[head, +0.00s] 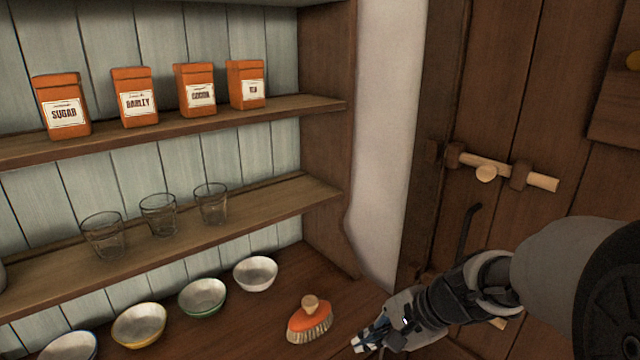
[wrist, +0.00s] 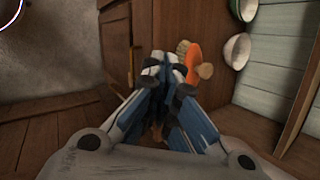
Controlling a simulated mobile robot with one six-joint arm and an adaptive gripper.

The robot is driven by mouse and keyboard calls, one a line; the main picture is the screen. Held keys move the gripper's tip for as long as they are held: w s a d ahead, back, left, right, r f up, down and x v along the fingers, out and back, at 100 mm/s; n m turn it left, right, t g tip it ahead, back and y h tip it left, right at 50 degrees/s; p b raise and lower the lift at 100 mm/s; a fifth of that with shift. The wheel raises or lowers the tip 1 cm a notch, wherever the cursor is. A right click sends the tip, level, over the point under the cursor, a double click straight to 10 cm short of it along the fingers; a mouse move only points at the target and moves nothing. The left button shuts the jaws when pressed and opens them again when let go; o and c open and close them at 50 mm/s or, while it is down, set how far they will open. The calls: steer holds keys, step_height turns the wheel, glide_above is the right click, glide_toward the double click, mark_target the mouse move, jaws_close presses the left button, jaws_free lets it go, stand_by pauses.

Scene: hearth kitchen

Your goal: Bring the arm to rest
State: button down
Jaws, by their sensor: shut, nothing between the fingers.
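My gripper (head: 361,343) is at the lower middle of the head view, at the end of my arm, which reaches in from the right. It is shut and empty. In the wrist view my gripper (wrist: 160,66) points toward the counter, its fingertips together. An orange brush (head: 309,322) with pale bristles and a wooden knob lies on the counter to the left of my gripper. It also shows in the wrist view, where the brush (wrist: 193,62) appears just right of the fingertips. I cannot tell how far above the counter my gripper is.
Several bowls (head: 203,297) stand on the counter (head: 262,325) to the left. Three glasses (head: 158,215) stand on the shelf (head: 285,205) above. Orange tins (head: 196,90) line the upper shelf (head: 300,106). A wooden door (head: 560,90) with a bolt (head: 535,180) stands close behind my arm.

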steer(key=s+d+r+n+h, duration=0.1)
steer(key=s+r+n+h, duration=0.1)
steer(key=s+n, duration=0.2)
steer(key=s+d+r+n+h, duration=0.2)
steer(key=s+r+n, duration=0.1)
steer(key=s, duration=0.7)
steer(key=s+d+r+n+t+h, duration=0.1)
steer(key=s+r+n+h, duration=0.1)
steer(key=s+n, duration=0.3)
steer(key=shift+s+d+r, duration=0.25)
steer(key=shift+s+d, duration=0.1)
steer(key=shift+s, duration=0.65)
